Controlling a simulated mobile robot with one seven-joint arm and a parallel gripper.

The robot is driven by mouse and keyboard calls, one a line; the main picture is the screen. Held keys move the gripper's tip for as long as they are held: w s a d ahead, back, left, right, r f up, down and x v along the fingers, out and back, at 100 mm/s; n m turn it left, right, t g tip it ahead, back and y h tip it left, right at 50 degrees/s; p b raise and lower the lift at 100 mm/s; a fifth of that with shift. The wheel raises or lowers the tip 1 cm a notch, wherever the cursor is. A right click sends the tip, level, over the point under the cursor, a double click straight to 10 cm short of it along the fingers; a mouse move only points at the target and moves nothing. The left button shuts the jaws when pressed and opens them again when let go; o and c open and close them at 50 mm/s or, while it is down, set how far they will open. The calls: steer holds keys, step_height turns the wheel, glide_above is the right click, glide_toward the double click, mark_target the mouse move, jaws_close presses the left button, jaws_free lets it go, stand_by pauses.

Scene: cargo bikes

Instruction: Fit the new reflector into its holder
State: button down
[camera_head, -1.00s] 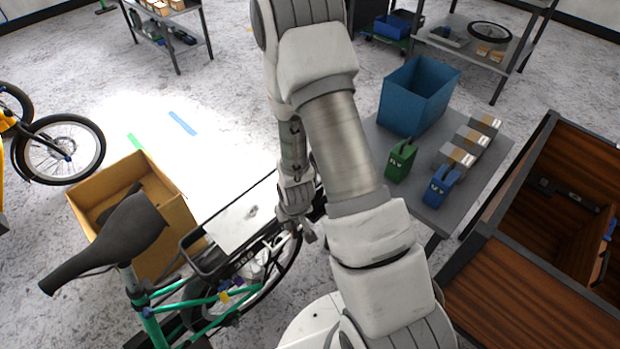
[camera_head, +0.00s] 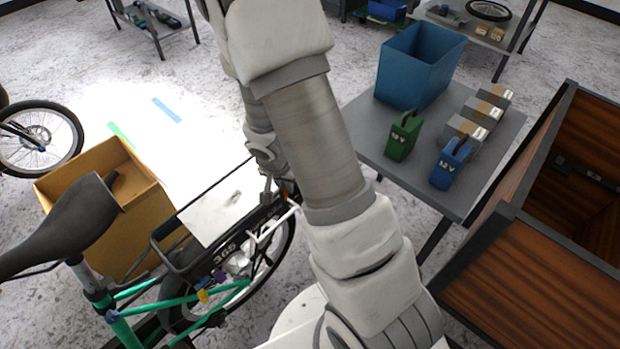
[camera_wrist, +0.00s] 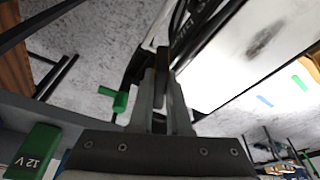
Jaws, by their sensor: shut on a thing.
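In the wrist view my gripper (camera_wrist: 161,82) is shut on a small dark piece (camera_wrist: 163,60), taken to be the reflector; its colour and face are hard to make out. The piece is at the black rear end of the bike, and I cannot tell whether it touches. In the head view the green bike (camera_head: 128,325) stands at lower left with a black rear rack (camera_head: 172,247) and a white panel (camera_head: 218,205). The holder cannot be made out in either view.
A grey table (camera_head: 440,197) at right holds a blue bin (camera_head: 417,72), a green battery (camera_head: 403,137), a blue battery (camera_head: 450,163) and several small boxes. A wooden crate (camera_head: 540,290) stands at lower right. A cardboard box (camera_head: 140,225) stands behind the saddle (camera_head: 75,225).

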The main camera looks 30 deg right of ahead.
steer(key=shift+w+d+m+g+b, duration=0.75)
steer(key=shift+d+m+b, duration=1.8)
steer(key=shift+d, duration=1.3)
steer(key=shift+h, duration=0.4)
steer(key=shift+f+b, duration=1.6)
steer(key=shift+f, duration=0.85)
steer(key=shift+f+b, duration=0.8)
steer(key=shift+b, duration=0.25)
steer(key=shift+b+x, duration=0.9)
steer(key=shift+b, duration=0.25)
steer(key=shift+a+r, duration=0.1)
steer(key=shift+a, duration=0.05)
steer(key=shift+r+p, duration=0.55)
steer(key=shift+r, duration=0.25)
steer(key=shift+f+b, duration=0.95)
steer(key=shift+b, duration=0.2)
steer(key=shift+r, duration=0.25)
